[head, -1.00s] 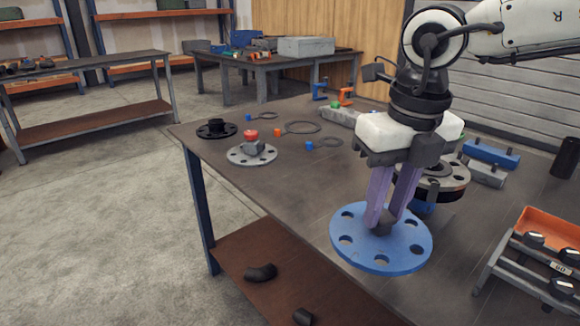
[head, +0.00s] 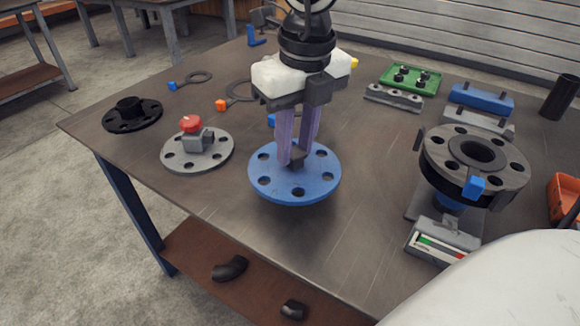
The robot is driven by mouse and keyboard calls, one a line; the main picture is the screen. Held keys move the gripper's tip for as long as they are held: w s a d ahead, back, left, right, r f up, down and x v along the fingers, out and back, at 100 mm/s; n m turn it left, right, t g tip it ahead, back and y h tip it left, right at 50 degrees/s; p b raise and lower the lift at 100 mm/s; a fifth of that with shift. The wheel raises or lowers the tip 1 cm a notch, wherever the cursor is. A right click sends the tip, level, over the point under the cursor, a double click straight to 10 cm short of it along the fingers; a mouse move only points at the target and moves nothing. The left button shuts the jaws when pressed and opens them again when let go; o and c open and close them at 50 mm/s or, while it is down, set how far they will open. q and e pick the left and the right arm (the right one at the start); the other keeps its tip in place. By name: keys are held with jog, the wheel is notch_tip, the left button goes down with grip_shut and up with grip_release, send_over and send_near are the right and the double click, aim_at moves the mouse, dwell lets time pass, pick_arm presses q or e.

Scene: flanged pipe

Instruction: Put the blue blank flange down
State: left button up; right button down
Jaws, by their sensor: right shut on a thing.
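The blue blank flange (head: 317,185) is a flat round disc with several bolt holes and a dark block at its centre. My right gripper (head: 297,156) points down, its purple fingers shut on that centre block. The flange is level, over the middle of the dark workbench (head: 360,220). I cannot tell for sure whether its underside touches the bench top. My left gripper is not in view.
A grey flange with a red knob (head: 192,147) and a black flange (head: 132,115) lie to the left. The flanged pipe (head: 475,160) stands on the right, with a small gauge box (head: 440,243) before it. A green tray (head: 409,79) lies behind. Bare bench lies in front of the blue flange.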

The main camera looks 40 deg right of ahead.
aim_at(294, 168)
jog(key=shift+w+f, duration=0.1)
jog(key=shift+f, duration=2.45)
jog(key=shift+f+b, duration=0.2)
jog(key=shift+b, duration=0.25)
jog(key=c, duration=1.5)
grip_release()
jog(key=shift+o, duration=0.2)
jog(key=r, duration=0.4)
jog(key=s+r+p, duration=0.1)
jog(key=r, duration=0.7)
jog(key=shift+s+r+p, duration=0.15)
jog(key=shift+s+p, duration=0.1)
jog(key=shift+p, duration=0.05)
